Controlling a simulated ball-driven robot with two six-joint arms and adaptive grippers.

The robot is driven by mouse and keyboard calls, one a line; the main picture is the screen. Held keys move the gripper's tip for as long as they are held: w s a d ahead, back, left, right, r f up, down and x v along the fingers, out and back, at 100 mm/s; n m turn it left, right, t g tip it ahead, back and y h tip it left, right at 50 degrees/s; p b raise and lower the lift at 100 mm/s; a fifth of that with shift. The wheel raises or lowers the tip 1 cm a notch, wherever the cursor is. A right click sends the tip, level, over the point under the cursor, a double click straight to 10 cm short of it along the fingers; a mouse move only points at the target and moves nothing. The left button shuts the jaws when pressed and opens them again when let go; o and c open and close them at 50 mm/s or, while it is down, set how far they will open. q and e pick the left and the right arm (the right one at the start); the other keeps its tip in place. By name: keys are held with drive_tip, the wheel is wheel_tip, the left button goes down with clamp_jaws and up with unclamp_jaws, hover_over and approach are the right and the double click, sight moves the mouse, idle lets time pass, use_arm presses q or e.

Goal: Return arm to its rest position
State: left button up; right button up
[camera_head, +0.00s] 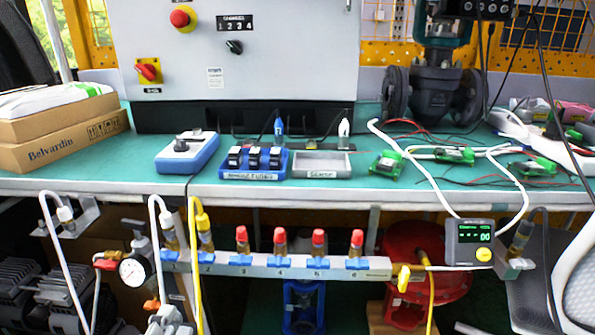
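I make out no gripper and no arm of mine in the head view. Neither fingers nor a held object can be seen, so where each gripper is does not show. The green workbench (330,185) fills the middle of the view. A dark valve body (436,92) with round flanges stands on it at the back right. A dark unit with cables (474,9) sits above the valve, cut off by the top edge.
A manifold rail (215,259) with red-topped fittings runs below the bench edge. Cardboard boxes (68,137), a blue control box (187,153) and circuit boards (388,163) lie on the bench.

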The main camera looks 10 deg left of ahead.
use_arm(q)
drive_tip(key=s+a+f+m+g+h+p, duration=0.1)
drive_tip(key=s+f+m+g, duration=0.2)
drive_tip(key=f, duration=0.6)
drive_tip(key=s+a+f+m+g+h+p, duration=0.1)
drive_tip(key=s+f+m+g, duration=0.15)
drive_tip(key=f, duration=0.55)
drive_tip(key=s+a+f+m+g+h+p, duration=0.1)
drive_tip(key=s+f+m+g, duration=0.25)
drive_tip(key=f, duration=0.55)
drive_tip(key=s+a+f+m+g, duration=0.1)
drive_tip(key=s+f+m+g, duration=0.1)
drive_tip(key=s, duration=0.6)
drive_tip(key=s+a+f+m+g, duration=0.2)
drive_tip(key=s+f+m, duration=0.3)
drive_tip(key=s, duration=0.3)
drive_tip(key=s+a+f+m+g+y, duration=0.1)
drive_tip(key=s+f+m+g, duration=0.3)
drive_tip(key=s, duration=0.5)
drive_tip(key=shift+a+f, duration=0.3)
